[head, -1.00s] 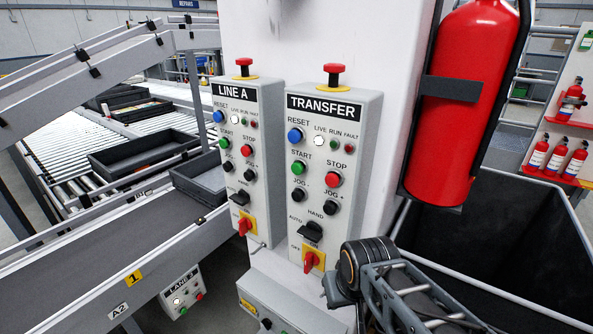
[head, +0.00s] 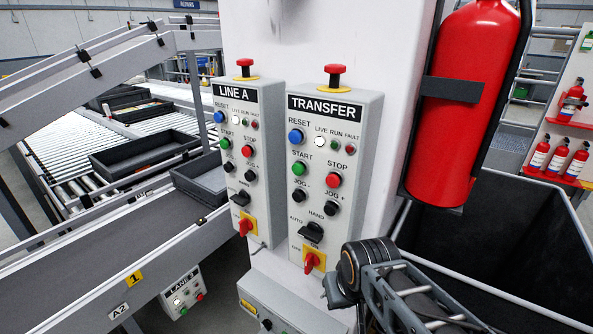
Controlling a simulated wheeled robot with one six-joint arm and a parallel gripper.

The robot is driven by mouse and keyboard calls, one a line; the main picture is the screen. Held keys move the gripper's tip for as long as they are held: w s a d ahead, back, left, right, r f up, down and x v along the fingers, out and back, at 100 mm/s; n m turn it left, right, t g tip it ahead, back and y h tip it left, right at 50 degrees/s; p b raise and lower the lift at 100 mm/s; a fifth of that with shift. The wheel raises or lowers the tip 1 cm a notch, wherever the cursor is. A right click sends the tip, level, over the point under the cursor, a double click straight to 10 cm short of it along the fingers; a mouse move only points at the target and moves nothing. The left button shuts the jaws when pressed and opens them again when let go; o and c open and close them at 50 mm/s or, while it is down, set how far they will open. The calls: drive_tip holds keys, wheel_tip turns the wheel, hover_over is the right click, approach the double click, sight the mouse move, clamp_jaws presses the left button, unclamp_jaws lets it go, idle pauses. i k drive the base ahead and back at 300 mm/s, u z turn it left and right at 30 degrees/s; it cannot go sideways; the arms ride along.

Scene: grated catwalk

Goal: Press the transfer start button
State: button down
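The TRANSFER control box (head: 356,205) is mounted on a white column. Its green START button (head: 299,168) sits below the blue RESET button (head: 296,137) and left of the red STOP button (head: 334,180). The LIVE lamp (head: 319,141) looks white and lit. A black selector (head: 311,233) and a red switch on a yellow plate (head: 313,261) are lower on the box. My arm shows at the lower right, below and right of the box, apart from the START button. My gripper's fingers cannot be made out.
The LINE A box (head: 262,200), with a similar green button, stands just left. A red fire extinguisher (head: 463,110) hangs at right above a dark bin (head: 500,235). A conveyor (head: 110,240) runs at left. A lower panel (head: 290,315) lies beneath the boxes.

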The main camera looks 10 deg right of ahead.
sight(298, 169)
drive_tip(key=u, duration=1.8)
drive_tip(key=k, duration=0.65)
drive_tip(key=u, duration=0.45)
